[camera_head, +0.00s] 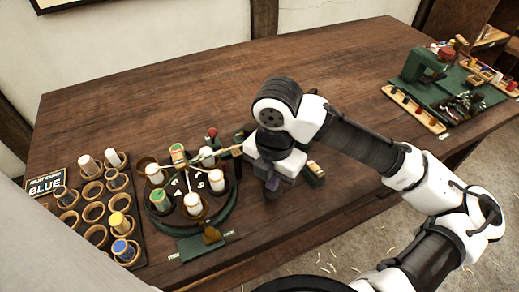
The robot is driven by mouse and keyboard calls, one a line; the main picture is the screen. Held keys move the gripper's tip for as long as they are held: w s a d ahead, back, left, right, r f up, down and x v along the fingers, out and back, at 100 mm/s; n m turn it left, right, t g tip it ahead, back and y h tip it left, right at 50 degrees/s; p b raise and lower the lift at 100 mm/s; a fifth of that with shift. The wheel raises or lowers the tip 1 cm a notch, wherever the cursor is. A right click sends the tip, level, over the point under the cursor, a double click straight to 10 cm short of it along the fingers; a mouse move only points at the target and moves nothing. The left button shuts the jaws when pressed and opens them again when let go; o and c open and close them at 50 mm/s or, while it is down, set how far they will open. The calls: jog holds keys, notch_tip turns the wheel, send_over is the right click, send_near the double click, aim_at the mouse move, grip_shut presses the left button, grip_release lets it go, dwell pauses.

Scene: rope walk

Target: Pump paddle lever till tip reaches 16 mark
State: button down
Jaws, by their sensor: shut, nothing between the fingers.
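A round green device (187,200) with several upright bobbins stands at the table's left front. A thin pale cord or rod (215,154) runs from the device's top towards my wrist. Its tip and any 16 mark are too small or hidden to read. My gripper (271,188) points down to the right of the device, shut and empty, apart from the brass paddle. My arm hides part of the area behind it.
A bobbin rack (95,236) with rings and a "BLUE" sign (46,186) are at the left. A green machine (425,67) stands far right. The table's back middle is clear.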

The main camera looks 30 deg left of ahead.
jog(key=shift+w+a+r+p, duration=0.1)
jog(key=shift+r+p, duration=2.45)
jog(key=shift+r, duration=0.45)
jog(key=shift+f, duration=0.15)
jog(key=shift+f+b, duration=2.35)
jog(key=shift+f, duration=0.75)
notch_tip(320, 180, up, 6)
jog(key=p, duration=0.5)
jog(key=shift+r, duration=0.25)
jog(key=shift+f, duration=0.15)
